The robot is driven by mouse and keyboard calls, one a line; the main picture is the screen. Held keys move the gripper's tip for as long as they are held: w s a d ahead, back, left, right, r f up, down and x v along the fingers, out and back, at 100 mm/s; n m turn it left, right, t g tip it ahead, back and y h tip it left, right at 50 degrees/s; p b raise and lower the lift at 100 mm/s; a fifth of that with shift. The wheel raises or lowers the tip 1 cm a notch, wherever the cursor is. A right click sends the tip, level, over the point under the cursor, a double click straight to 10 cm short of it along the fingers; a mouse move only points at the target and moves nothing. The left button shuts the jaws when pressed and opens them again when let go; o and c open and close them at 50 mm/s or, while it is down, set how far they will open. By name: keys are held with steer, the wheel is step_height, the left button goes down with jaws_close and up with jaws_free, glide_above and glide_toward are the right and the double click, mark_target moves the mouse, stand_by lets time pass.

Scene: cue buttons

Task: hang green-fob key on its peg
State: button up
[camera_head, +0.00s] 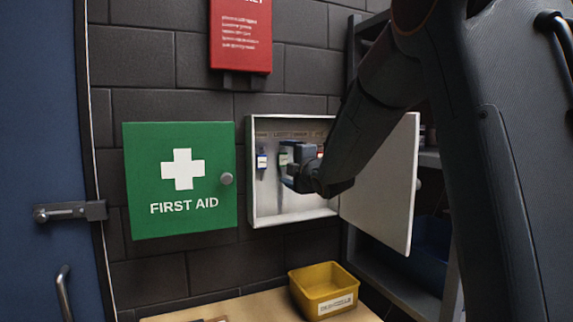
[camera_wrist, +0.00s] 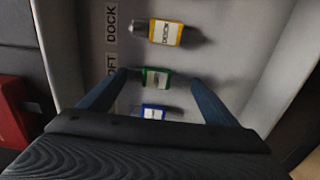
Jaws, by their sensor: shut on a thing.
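The green-fob key (camera_head: 284,159) is inside the open white key cabinet (camera_head: 253,215), and its green fob also shows in the wrist view (camera_wrist: 157,77). My gripper (camera_head: 290,172) reaches into the cabinet and is shut on the green-fob key. In the wrist view the fob lies between the tips of my two blue fingers (camera_wrist: 158,80). The peg behind the key is hidden, so I cannot tell whether the key touches it. Wall labels reading DOCK and partly LOFT (camera_wrist: 111,72) run beside the keys.
A blue-fob key (camera_head: 262,161) hangs to the left of the green one. A yellow-fob key (camera_wrist: 166,33) is on its other side. The cabinet door (camera_head: 385,190) stands open at right. A green first-aid box (camera_head: 180,215) is at left, and a yellow bin (camera_head: 322,290) is below.

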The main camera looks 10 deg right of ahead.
steer(key=o, duration=1)
steer(key=shift+s, duration=0.15)
steer(key=s+d+b, duration=0.2)
steer(key=s+b, duration=0.1)
steer(key=s, duration=0.4)
steer(key=s+d+f+m+g+h, duration=0.15)
steer(key=s+f+m+g, duration=0.35)
steer(key=f, duration=0.7)
steer(key=s+f+m+g+h, duration=0.25)
steer(key=s+f+m, duration=0.35)
steer(key=f, duration=0.5)
steer(key=s+a+f+m+g, duration=0.1)
steer(key=s+f+m+g, duration=0.3)
steer(key=s+f, duration=0.3)
steer(key=s+a+f+m+g, duration=0.2)
steer(key=s+f+m+g, duration=0.3)
steer(key=s, duration=1)
step_height(320, 180, down, 2)
steer(key=shift+s+f+y, duration=0.15)
steer(key=shift+s+y, duration=0.15)
steer(key=shift+s, duration=0.05)
